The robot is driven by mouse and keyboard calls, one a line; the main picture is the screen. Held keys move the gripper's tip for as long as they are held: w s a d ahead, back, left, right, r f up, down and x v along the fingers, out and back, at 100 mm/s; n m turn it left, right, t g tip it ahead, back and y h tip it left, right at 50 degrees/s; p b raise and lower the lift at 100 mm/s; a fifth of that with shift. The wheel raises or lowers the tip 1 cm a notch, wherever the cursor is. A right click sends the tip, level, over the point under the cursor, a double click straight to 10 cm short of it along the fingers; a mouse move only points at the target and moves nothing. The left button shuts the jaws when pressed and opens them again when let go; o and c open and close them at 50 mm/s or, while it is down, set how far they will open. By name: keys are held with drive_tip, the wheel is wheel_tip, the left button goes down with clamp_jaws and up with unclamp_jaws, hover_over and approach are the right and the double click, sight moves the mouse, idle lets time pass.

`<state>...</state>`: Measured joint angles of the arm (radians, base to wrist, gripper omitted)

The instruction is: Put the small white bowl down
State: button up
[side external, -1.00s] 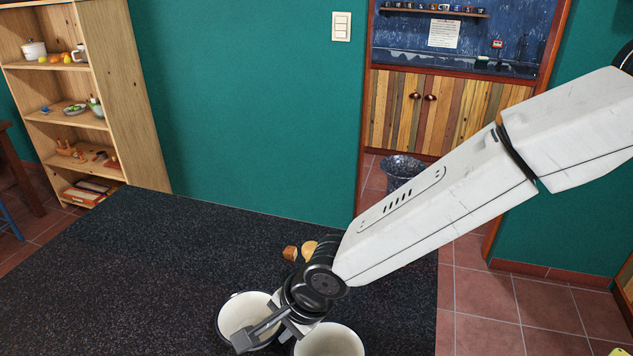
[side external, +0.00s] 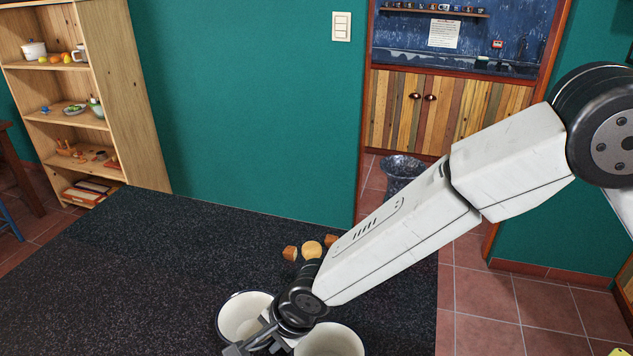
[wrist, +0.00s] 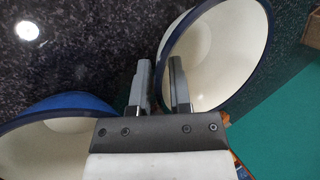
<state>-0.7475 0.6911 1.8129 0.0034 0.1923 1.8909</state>
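Two white bowls with dark blue rims stand on the dark speckled table: a left bowl (side external: 236,312) and a right bowl (side external: 330,343), partly cut off by the lower edge. They look similar in size, so I cannot tell which is the small one. My gripper (side external: 258,345) is low at the near right side of the left bowl. In the wrist view, my gripper (wrist: 160,75) has its fingers apart, with one bowl's (wrist: 222,55) rim between them and a visible gap. The other bowl (wrist: 50,150) is at lower left, partly hidden by the gripper body.
Several brown bread-like pieces (side external: 312,249) lie on the table (side external: 130,270) behind my wrist. The table's left and middle are clear. A wooden shelf (side external: 125,90) stands at back left, and a dark bin (side external: 402,170) is on the floor beyond the table.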

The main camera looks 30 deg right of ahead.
clamp_jaws()
idle(1.5)
